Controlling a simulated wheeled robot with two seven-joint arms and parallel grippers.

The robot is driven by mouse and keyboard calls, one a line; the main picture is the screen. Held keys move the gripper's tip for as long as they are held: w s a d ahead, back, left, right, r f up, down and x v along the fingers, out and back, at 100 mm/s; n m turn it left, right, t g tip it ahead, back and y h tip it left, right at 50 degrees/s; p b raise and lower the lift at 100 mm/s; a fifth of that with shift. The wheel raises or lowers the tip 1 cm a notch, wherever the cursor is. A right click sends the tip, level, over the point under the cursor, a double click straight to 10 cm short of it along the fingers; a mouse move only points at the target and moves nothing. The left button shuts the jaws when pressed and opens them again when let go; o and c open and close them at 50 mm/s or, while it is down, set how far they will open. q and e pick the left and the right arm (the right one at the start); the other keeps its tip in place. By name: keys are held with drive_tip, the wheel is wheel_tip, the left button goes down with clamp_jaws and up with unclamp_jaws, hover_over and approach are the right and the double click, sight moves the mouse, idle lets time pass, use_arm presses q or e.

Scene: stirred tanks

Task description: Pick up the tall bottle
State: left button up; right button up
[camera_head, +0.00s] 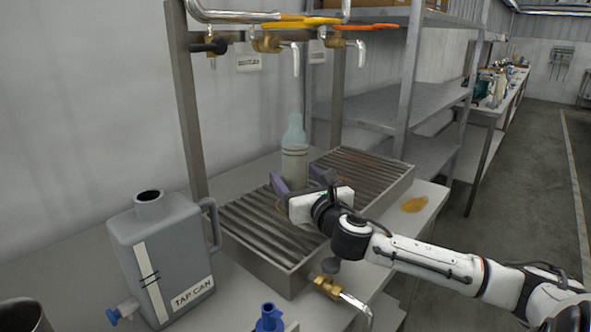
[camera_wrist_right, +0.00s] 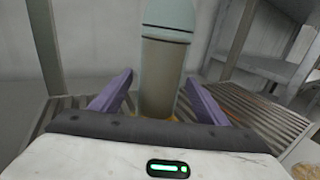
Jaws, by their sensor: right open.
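The tall bottle (camera_head: 294,158) stands upright on the slatted metal grate of a raised tray (camera_head: 262,228). It has a pale green top and a greyish body with dark bands. My right gripper (camera_head: 300,183) is open at the near side of the bottle, low on its body. In the right wrist view the bottle (camera_wrist_right: 162,62) rises between the two purple fingers (camera_wrist_right: 157,95), with space on both sides. The bottle's base is hidden behind the gripper. My left gripper is not in view.
A grey can labelled TAP CAN (camera_head: 163,250) stands left of the tray. Pipes and taps (camera_head: 270,42) hang above the bottle. A brass tap (camera_head: 328,286) and a blue-topped item (camera_head: 268,318) are at the front. Metal shelving (camera_head: 400,105) stands behind on the right.

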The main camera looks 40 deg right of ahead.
sight(289, 167)
drive_tip(key=shift+x, duration=2.15)
drive_tip(key=shift+a+r, duration=0.1)
drive_tip(key=shift+r, duration=0.1)
drive_tip(key=c, duration=1.3)
drive_tip(key=shift+r, duration=0.1)
drive_tip(key=shift+c, duration=1.2)
drive_tip(key=shift+r+p, duration=0.1)
drive_tip(key=shift+p, duration=0.2)
